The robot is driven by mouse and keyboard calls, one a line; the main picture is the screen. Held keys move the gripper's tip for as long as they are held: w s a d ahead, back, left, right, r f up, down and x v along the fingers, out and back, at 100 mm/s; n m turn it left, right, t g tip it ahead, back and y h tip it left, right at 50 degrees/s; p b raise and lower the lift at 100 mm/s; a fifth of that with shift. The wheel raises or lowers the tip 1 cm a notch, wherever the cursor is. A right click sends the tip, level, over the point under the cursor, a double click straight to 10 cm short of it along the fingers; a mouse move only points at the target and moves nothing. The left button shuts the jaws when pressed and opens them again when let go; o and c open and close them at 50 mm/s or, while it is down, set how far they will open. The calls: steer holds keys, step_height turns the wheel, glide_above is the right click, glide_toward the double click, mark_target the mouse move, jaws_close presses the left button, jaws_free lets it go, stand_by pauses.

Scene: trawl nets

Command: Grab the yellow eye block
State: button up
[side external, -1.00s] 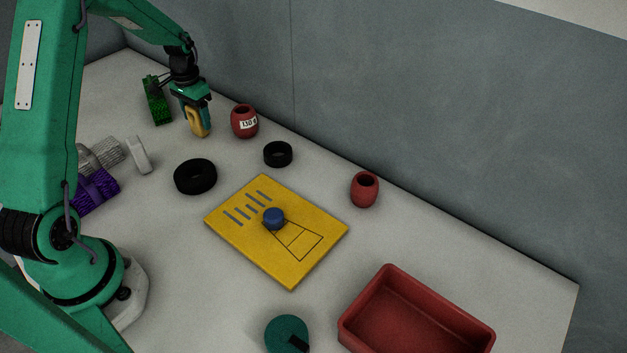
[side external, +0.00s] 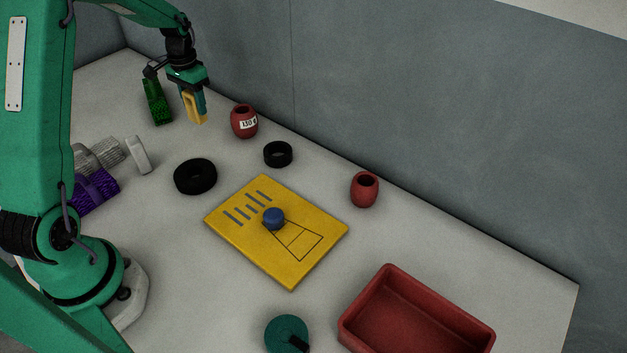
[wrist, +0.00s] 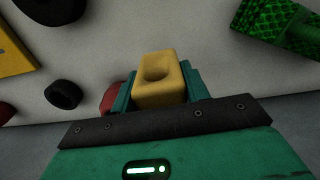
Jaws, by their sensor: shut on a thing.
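The yellow eye block (side external: 195,106) is a small yellow block with a rounded hole. It is held in my gripper (side external: 192,92) near the back left of the table, and appears raised above the surface. In the wrist view, the yellow eye block (wrist: 157,82) sits between the two teal fingers of my gripper (wrist: 158,88), with its hole facing the camera. The fingers are shut on its sides. Part of the block is hidden by the fingers in the side external view.
A red barrel-shaped float (side external: 244,122) stands just right of my gripper, and a green net bundle (side external: 155,103) lies to its left. Black rings (side external: 195,177), a yellow board (side external: 240,235), another red float (side external: 364,189) and a red tray (side external: 345,325) lie nearer. Bare table lies between them.

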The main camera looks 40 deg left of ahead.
steer(key=d+r, duration=0.6)
steer(key=d, duration=0.5)
steer(key=shift+r, duration=0.2)
steer(key=shift+s+d, duration=0.1)
steer(key=shift+d, duration=0.1)
